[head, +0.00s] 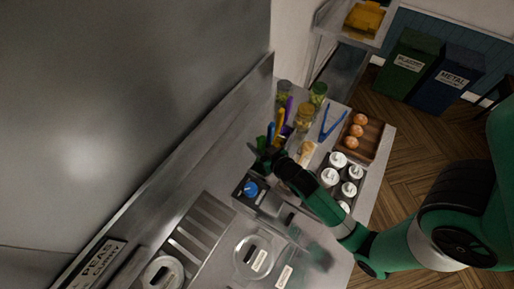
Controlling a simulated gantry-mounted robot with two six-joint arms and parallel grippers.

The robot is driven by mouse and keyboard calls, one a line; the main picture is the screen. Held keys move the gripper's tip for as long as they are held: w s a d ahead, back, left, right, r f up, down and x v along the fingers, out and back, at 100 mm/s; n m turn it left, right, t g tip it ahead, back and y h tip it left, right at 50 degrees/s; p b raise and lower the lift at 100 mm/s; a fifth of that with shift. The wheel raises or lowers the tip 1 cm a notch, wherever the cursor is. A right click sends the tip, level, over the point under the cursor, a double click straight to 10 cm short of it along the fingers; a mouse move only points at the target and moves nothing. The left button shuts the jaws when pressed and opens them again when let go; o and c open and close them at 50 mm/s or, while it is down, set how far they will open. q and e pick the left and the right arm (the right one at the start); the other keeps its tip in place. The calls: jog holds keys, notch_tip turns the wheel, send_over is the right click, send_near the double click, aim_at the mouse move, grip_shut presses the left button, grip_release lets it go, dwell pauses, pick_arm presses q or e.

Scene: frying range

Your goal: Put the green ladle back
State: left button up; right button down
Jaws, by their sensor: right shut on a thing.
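My right gripper (262,155) comes in from the right on my green and dark arm and hangs over the back half of the steel counter. It is shut on the green ladle (262,142). Only a small green part of the ladle shows at the jaws; the rest is hidden or too small to make out. Just beyond, several coloured utensils stand close together, among them a purple one (288,106), an orange one (280,120) and a blue one (271,131). Their holder is hard to make out. My left gripper is not in view.
Jars (305,117) stand behind the utensils. Blue tongs (331,123), a wooden tray (372,138) with eggs and white-topped bottles (338,160) are to the right. A blue round thing (250,189) and lidded containers (254,257) lie nearer. A steel wall borders the left.

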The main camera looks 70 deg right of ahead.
jog(key=c, duration=0.6)
grip_release()
jog(key=shift+r, duration=0.2)
jog(key=v, duration=1.2)
jog(key=shift+r, duration=0.1)
